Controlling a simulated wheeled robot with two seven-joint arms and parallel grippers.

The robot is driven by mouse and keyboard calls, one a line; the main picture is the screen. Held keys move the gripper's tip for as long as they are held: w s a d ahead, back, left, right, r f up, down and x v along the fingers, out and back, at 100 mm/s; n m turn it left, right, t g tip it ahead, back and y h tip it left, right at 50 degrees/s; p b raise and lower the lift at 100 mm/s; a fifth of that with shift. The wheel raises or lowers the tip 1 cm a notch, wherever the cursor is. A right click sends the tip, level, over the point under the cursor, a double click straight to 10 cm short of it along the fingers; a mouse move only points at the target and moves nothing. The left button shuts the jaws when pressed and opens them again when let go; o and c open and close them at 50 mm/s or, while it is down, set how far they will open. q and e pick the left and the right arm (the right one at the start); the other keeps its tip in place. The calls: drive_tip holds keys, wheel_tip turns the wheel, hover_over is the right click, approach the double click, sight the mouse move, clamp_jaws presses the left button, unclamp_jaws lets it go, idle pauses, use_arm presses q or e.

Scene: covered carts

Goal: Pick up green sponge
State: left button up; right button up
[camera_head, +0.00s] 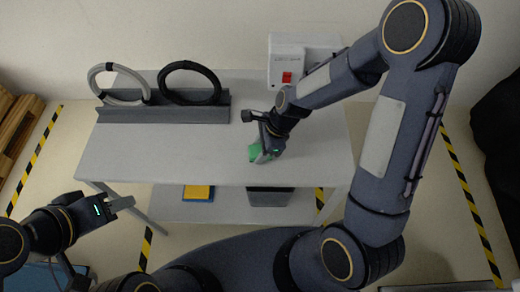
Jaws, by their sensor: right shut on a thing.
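The green sponge (254,152) is at the right gripper (262,155), near the front edge of the grey table, right of its middle. My right gripper points down and is shut on the sponge, covering part of it. Whether the sponge touches the tabletop I cannot tell. My left gripper (122,204) is at the lower left, in front of the table and away from the sponge. Its fingers look close together, but I cannot tell if they are open or shut.
The grey table (165,150) has a clear middle. A rack (165,114) at its back left holds a grey ring (119,84) and a black ring (189,83). A white box (292,62) with a red switch stands at the back. A yellow item (198,192) lies on the lower shelf.

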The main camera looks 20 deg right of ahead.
sight(254, 151)
drive_tip(key=shift+r, duration=0.5)
wheel_tip(254, 151, up, 3)
drive_tip(key=shift+f, duration=0.15)
drive_tip(key=s+d+r+p, duration=0.1)
drive_tip(key=s+r, duration=0.3)
drive_tip(key=s, duration=0.2)
drive_tip(key=s+d+r+p, duration=0.1)
drive_tip(key=s+d+r, duration=0.1)
drive_tip(key=s+r, duration=0.3)
drive_tip(key=s, duration=0.2)
drive_tip(key=shift+s+d+r, duration=0.15)
drive_tip(key=shift+s+d, duration=0.1)
drive_tip(key=shift+s, duration=0.05)
